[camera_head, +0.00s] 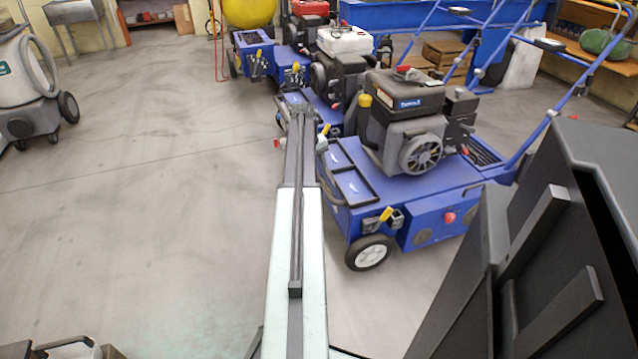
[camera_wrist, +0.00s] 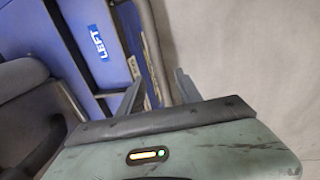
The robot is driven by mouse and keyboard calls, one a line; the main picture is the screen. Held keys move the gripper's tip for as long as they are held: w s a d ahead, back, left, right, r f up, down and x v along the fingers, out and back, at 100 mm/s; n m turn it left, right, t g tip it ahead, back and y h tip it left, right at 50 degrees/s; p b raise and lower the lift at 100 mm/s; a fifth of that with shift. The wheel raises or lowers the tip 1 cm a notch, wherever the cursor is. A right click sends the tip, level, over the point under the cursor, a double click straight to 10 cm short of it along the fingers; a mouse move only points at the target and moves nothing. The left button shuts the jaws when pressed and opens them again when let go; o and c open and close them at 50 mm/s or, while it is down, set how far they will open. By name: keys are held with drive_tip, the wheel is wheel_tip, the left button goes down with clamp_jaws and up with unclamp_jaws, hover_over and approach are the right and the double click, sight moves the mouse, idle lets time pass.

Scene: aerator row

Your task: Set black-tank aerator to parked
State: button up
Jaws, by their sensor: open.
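The black-tank aerator (camera_head: 400,110) is the nearest blue machine in the row. It has a black tank with a blue label, a grey engine and a blue deck. A yellow-handled lever (camera_head: 386,214) sits at its near front corner, above a white-rimmed wheel. Another yellow tip (camera_head: 325,130) shows near its far front corner, partly behind my arm. In the head view the fingers cannot be made out.
A white-tank aerator (camera_head: 345,40) and a red-tank one (camera_head: 308,8) stand farther back in the row. Blue handlebars (camera_head: 545,125) slope up at the right. A grey wheeled machine (camera_head: 28,75) stands at left.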

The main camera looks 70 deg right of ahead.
sight(319, 178)
drive_tip(key=f+b, duration=0.1)
drive_tip(key=f, duration=0.1)
drive_tip(key=f+b, duration=0.1)
drive_tip(key=f, duration=0.1)
drive_tip(key=shift+s+d+f+b, duration=0.1)
drive_tip(key=shift+s+d+b, duration=0.1)
drive_tip(key=shift+s+b, duration=0.15)
drive_tip(key=shift+c, duration=0.2)
clamp_jaws()
drive_tip(key=shift+w, duration=0.15)
idle(0.6)
drive_tip(key=shift+d, duration=0.1)
